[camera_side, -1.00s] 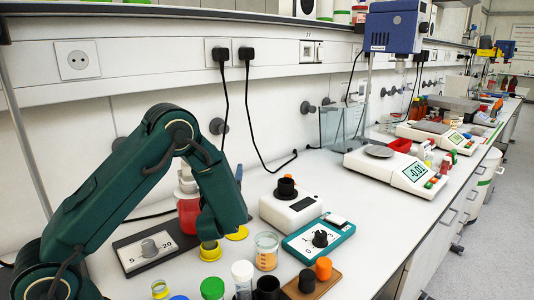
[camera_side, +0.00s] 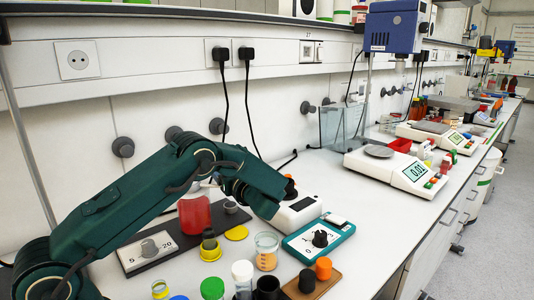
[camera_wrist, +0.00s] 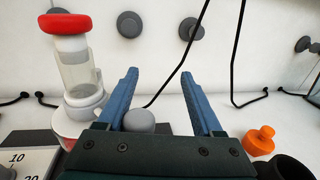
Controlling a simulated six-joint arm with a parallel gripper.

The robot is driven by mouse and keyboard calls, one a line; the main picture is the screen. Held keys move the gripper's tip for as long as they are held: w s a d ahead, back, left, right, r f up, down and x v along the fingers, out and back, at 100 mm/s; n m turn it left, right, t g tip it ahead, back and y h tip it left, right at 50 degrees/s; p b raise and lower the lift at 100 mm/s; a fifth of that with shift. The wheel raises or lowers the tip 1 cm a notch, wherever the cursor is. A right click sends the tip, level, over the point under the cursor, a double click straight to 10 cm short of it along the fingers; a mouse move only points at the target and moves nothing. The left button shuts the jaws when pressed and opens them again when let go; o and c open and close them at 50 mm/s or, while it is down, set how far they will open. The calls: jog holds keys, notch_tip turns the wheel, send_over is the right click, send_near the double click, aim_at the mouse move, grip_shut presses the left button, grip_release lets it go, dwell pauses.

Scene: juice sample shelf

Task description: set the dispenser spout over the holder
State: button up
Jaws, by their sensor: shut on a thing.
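The dispenser is a red bottle (camera_side: 194,213) beside the wall; my arm covers its top in the side view. The wrist view shows its clear cylinder (camera_wrist: 80,77) with red top and white collar at left. Its spout cannot be made out. A yellow ring holder (camera_side: 210,254) stands in front, with a dark upright vial (camera_side: 208,239) in it. My gripper (camera_wrist: 160,73) is right of the dispenser, apart from it. Its blue fingers stand apart with wall between them; no held thing shows. The side view hides the fingers behind my wrist.
A grey knob (camera_wrist: 140,120) shows beyond the hand. A grey-dialled plate (camera_side: 148,249) is left of the holder; a white device (camera_side: 292,215) and teal dial box (camera_side: 318,239) are right. A beaker (camera_side: 266,252) and several cups stand in front.

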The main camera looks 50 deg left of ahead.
jog(key=s+d+r+n, duration=0.1)
jog(key=d+r, duration=0.1)
jog(key=r, duration=0.7)
jog(key=s+d+r, duration=0.1)
jog(key=d+r, duration=0.1)
jog(key=r, duration=0.7)
jog(key=s+d+f+n+t+h, duration=0.1)
jog(key=s+d+n+h, duration=1.5)
jog(key=s+d+n, duration=0.2)
jog(key=shift+s+f+t, duration=0.25)
jog(key=shift+t, duration=0.15)
jog(key=shift+d, duration=0.1)
